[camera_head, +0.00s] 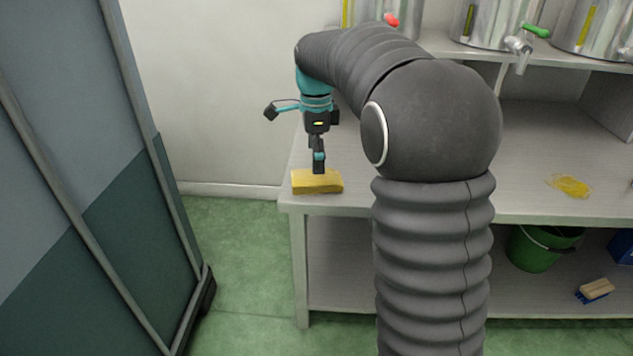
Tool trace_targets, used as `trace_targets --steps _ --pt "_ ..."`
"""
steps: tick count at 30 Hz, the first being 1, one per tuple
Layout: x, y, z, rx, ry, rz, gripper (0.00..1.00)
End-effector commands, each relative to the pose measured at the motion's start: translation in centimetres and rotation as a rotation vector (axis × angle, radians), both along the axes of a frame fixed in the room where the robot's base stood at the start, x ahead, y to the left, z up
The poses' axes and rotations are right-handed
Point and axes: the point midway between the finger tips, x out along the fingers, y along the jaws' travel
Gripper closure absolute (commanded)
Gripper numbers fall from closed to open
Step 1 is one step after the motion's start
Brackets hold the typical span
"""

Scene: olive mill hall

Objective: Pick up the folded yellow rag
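The folded yellow rag (318,186) lies as a flat, thick rectangle on the bench top, near its left front corner. My gripper (319,170) points straight down over it, with the fingertips at or just above its upper face near the middle. The fingers show edge-on as one narrow dark shape. I cannot tell whether they are open or shut, or whether they touch the rag.
The pale bench (520,170) carries a thin yellow patch (570,186) to the right. Steel tanks with a green-handled tap (535,31) stand on the shelf above. A green bucket (540,248) and a brush (596,289) are below. A grey-green panel (90,180) stands left.

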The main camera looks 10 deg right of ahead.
Motion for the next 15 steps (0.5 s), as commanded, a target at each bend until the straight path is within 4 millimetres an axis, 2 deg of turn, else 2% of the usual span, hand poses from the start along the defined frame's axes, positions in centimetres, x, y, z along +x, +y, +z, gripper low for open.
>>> trace_targets --steps 9,15 --pt "0.0 -0.2 -4.0 0.0 0.002 0.0 0.0" --pt "0.1 -0.2 -5.2 0.0 0.0 0.0 0.0"
